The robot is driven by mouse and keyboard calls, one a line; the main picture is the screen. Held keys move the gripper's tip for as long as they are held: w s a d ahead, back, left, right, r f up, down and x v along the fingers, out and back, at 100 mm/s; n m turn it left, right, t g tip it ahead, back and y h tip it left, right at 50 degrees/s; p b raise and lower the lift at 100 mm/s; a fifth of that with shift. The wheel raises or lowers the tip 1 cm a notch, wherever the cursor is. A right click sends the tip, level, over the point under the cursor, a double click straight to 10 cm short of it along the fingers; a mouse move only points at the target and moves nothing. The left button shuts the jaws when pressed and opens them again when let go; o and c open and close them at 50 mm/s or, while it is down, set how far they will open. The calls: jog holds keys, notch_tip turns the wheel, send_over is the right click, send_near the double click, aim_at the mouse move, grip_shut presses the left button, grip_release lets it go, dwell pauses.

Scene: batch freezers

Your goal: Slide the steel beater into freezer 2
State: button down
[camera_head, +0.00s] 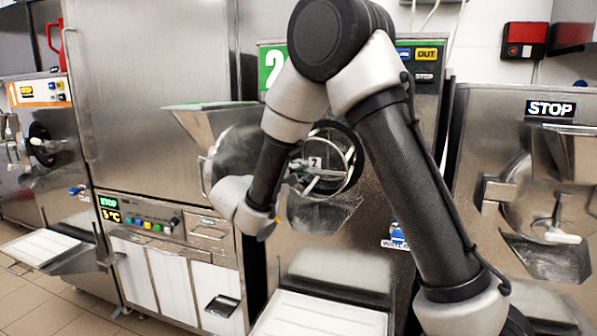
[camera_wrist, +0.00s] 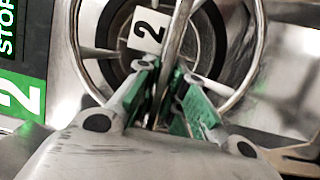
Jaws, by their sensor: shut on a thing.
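Freezer 2 (camera_head: 380,215) stands in the middle of the head view, with a green number 2 sign (camera_head: 273,68) at its top left. Its round steel-rimmed opening (camera_head: 352,163) is dark inside. The steel beater (camera_wrist: 180,38) shows in the wrist view as bright metal bars in front of or within the ring; how deep it sits I cannot tell. A white tag marked 2 (camera_wrist: 148,30) is beside it and also shows in the head view (camera_head: 315,162). My gripper (camera_wrist: 170,85), with green finger pads, is shut on the beater's bar. My arm hides part of freezer 2.
A steel cabinet (camera_head: 140,80) with a STOP panel stands left. Another freezer with a STOP sign (camera_head: 549,108) stands right. A white tray (camera_head: 320,315) juts out below freezer 2. An open steel door or chute (camera_head: 210,115) projects at the opening's left.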

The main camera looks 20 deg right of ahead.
jog(key=shift+w+d, duration=0.85)
jog(key=shift+w, duration=0.25)
jog(key=shift+w+d, duration=0.8)
jog(key=shift+w, duration=0.3)
